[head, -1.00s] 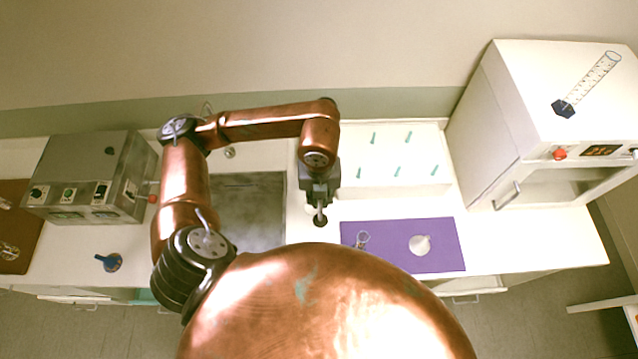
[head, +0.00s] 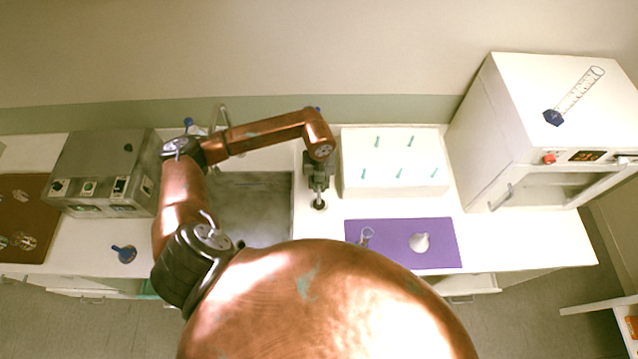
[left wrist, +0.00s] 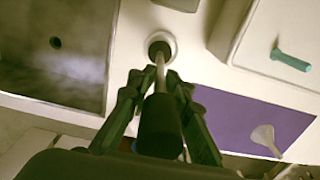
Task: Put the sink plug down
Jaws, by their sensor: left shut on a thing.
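The sink plug (head: 319,205) has a dark round end below my left gripper (head: 319,188), over the white counter strip between the sink and the purple mat. In the left wrist view, the plug's dark end (left wrist: 160,50) sits at the far end of a thin pale rod, in front of a pale ring. My left gripper's fingers (left wrist: 158,88) are shut on the plug's upper part. Whether the plug touches the counter is unclear. The sink (head: 250,205) is just left of the gripper. My right gripper is not in view.
A purple mat (head: 440,258) with a white funnel (head: 419,242) and a small glass item (head: 366,236) lies to the right. A white pegged box (head: 393,187) stands behind it. A grey device (head: 105,170) and a blue-topped item (head: 124,254) are left of the sink.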

